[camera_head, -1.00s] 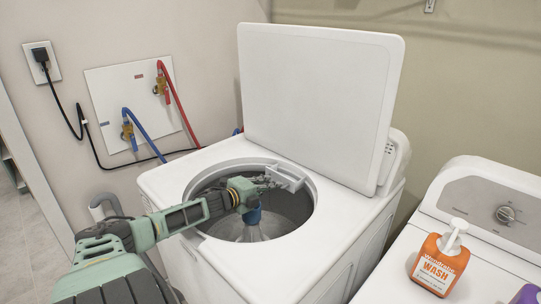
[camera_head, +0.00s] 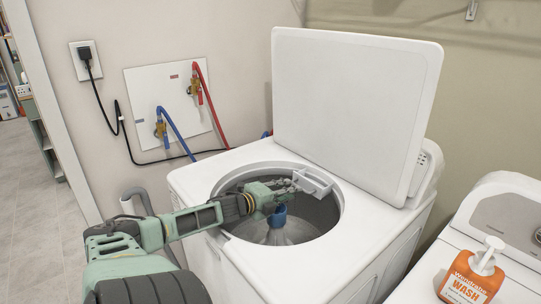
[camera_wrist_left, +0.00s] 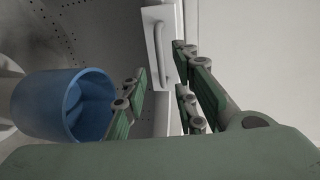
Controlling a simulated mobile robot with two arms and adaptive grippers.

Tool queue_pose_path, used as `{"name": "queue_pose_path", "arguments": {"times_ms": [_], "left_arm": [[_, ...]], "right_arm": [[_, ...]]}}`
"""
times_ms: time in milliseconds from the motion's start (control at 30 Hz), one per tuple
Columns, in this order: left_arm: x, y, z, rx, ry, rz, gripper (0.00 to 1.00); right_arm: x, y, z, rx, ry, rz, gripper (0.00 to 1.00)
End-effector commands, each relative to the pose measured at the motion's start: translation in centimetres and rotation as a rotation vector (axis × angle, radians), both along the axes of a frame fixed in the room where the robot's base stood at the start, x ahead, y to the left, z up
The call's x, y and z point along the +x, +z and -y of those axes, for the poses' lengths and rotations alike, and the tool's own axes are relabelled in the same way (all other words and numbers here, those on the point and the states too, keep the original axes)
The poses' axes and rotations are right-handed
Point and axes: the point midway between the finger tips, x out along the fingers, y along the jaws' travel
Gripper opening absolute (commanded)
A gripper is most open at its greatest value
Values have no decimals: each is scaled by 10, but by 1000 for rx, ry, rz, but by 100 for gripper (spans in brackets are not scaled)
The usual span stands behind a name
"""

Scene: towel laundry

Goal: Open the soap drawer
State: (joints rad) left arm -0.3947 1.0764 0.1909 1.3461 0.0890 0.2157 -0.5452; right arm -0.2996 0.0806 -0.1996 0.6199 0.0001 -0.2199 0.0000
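The soap drawer (camera_head: 313,181) is a small white part at the back right inner rim of the washer's tub opening (camera_head: 276,204). In the left wrist view its white front (camera_wrist_left: 156,72) and raised handle (camera_wrist_left: 158,48) show ahead of the fingers. I cannot tell how far it is pulled out. My left gripper (camera_head: 291,187) reaches over the opening, close to the drawer's left side. In the left wrist view the left gripper (camera_wrist_left: 160,85) has its fingers apart, with nothing between them; contact with the handle is not visible. My right gripper is not in view.
A blue-topped agitator (camera_head: 278,217) stands in the tub below my left gripper; its blue cup (camera_wrist_left: 64,104) is close by in the wrist view. The washer's lid (camera_head: 355,105) stands open behind. An orange wash bottle (camera_head: 470,279) sits on the machine at right.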

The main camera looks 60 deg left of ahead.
Motion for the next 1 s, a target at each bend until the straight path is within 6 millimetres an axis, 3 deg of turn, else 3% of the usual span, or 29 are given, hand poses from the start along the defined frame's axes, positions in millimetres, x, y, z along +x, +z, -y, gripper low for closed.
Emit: {"name": "queue_pose_path", "arguments": {"times_ms": [600, 1000], "left_arm": [[-71, 14, 8, 0, -1, -2, 26], [-78, 17, 9, 2, -1, 0, 26]], "right_arm": [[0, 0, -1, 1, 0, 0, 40], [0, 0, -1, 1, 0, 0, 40]]}}
